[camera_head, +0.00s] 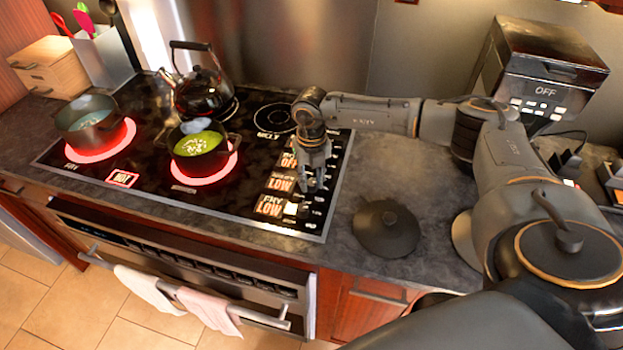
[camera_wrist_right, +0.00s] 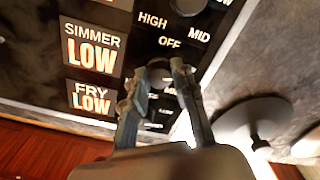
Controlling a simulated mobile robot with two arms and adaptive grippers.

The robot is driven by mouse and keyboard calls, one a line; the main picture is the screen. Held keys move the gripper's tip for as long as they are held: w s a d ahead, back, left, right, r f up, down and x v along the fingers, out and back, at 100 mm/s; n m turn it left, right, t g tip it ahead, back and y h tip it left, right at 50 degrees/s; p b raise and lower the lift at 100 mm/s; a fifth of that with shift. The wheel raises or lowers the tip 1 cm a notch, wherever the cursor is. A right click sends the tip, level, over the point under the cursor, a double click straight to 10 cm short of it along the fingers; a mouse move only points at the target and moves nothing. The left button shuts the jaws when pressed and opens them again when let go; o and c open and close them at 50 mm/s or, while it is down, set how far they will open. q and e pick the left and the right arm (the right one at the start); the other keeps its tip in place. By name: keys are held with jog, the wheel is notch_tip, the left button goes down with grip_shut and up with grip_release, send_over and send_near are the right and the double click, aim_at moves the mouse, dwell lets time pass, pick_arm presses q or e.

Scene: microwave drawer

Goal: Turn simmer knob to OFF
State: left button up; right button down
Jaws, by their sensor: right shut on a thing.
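The simmer display (camera_head: 281,183) lights up "LOW" on the right side of the black cooktop. It also reads "SIMMER LOW" in the right wrist view (camera_wrist_right: 92,52). My right gripper (camera_head: 314,183) reaches down over the knob column beside the displays. In the right wrist view its fingers (camera_wrist_right: 160,75) are shut on a dark round knob (camera_wrist_right: 159,72), apparently the simmer knob, next to the simmer and fry displays. The fingers and the tilt hide most of the knob and its pointer. My left gripper is not in view.
The fry display (camera_head: 270,206) reads "LOW". A pot of green soup (camera_head: 200,145) and another pot (camera_head: 88,118) sit on glowing red burners; a black kettle (camera_head: 203,92) stands behind. A dark lid (camera_head: 387,228) lies on the counter at right, near a coffee machine (camera_head: 540,75).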

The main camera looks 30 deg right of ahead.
jog(key=shift+f+n+b, duration=0.2)
jog(key=shift+n+b, duration=0.9)
jog(key=shift+n, duration=0.1)
jog(key=n+b, duration=0.3)
jog(key=n, duration=0.1)
jog(key=n+b, duration=0.2)
jog(key=n, duration=0.2)
jog(key=shift+b, duration=0.3)
jog(key=shift+r+n+b, duration=0.15)
jog(key=shift+n+b, duration=0.8)
jog(key=shift+n, duration=0.65)
jog(key=c, duration=1.1)
grip_release()
jog(key=shift+o, duration=0.2)
